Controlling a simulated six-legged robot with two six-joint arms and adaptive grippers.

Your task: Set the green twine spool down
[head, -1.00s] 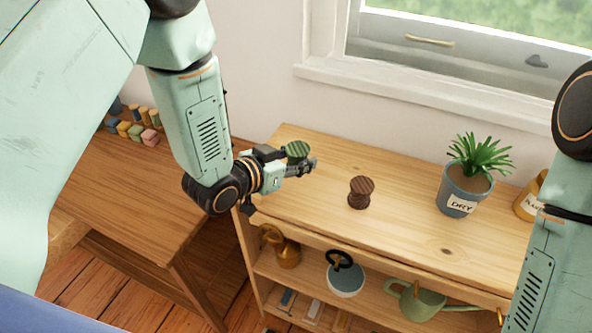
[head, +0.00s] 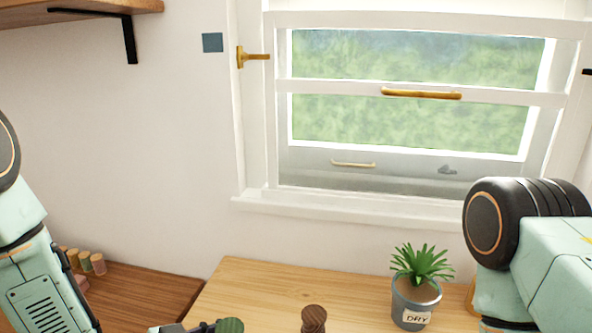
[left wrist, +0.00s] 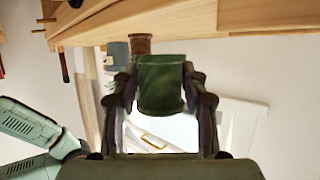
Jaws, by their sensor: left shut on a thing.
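The green twine spool (left wrist: 162,84) is held between the two fingers of my left gripper (left wrist: 163,98) in the left wrist view. In the head view the spool (head: 230,325) shows only in part at the bottom edge, with a piece of my left gripper (head: 198,328) to its left. The wooden tabletop (head: 255,287) shows there too. In the left wrist view, which looks upside down, the table (left wrist: 190,22) is at the top. I cannot tell whether the spool touches it. My right gripper is out of sight.
A dark brown spool (head: 313,319) stands to the right of the green one. Further right is a potted plant in a grey pot labelled DRY (head: 413,304). A window (head: 410,120) is behind the table. Several small spools (head: 85,260) stand at the left.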

